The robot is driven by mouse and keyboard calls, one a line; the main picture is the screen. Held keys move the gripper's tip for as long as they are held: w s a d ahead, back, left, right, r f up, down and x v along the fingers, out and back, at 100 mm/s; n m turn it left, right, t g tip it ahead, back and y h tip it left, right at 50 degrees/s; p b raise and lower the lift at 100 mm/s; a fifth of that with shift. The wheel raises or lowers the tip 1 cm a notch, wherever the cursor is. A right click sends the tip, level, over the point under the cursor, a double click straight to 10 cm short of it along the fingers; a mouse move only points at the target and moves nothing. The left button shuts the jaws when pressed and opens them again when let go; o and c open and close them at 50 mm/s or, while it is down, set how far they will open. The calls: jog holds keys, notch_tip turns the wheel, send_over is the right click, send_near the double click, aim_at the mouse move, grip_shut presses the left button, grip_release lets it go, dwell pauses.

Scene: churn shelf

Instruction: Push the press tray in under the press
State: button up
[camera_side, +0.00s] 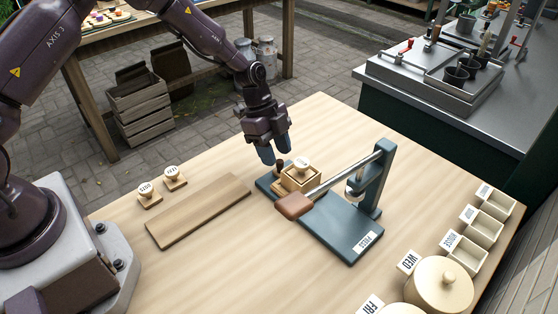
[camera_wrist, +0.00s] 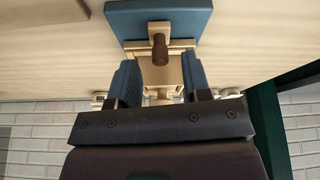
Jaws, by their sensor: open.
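The press (camera_side: 370,190) has a blue base plate labelled PRESS, an upright column and a lever with a brown grip (camera_side: 293,204) slanting down toward the front left. The pale wooden press tray (camera_side: 300,183) sits on the left part of the base plate, short of the column, with a round labelled piece (camera_side: 302,164) in it. A dark brown knob (camera_side: 279,164) is at the tray's back-left side; it also shows in the wrist view (camera_wrist: 160,48). My gripper (camera_side: 275,152) is open, pointing down just above and behind the knob. In the wrist view its blue fingers (camera_wrist: 161,78) flank the wooden tray; contact is unclear.
A flat wooden board (camera_side: 198,210) and two small labelled stamps (camera_side: 174,178) lie to the left. Labelled boxes (camera_side: 482,228) and a round lidded pot (camera_side: 440,284) stand at the right. The lever crosses in front of the tray. The table's middle front is clear.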

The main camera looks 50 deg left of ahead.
aim_at(278, 160)
jog(key=shift+x, duration=1.5)
jog(key=shift+c, duration=0.2)
grip_shut()
jog(key=d, duration=1.3)
jog(key=shift+d, duration=0.25)
jog(key=shift+o, duration=0.2)
grip_release()
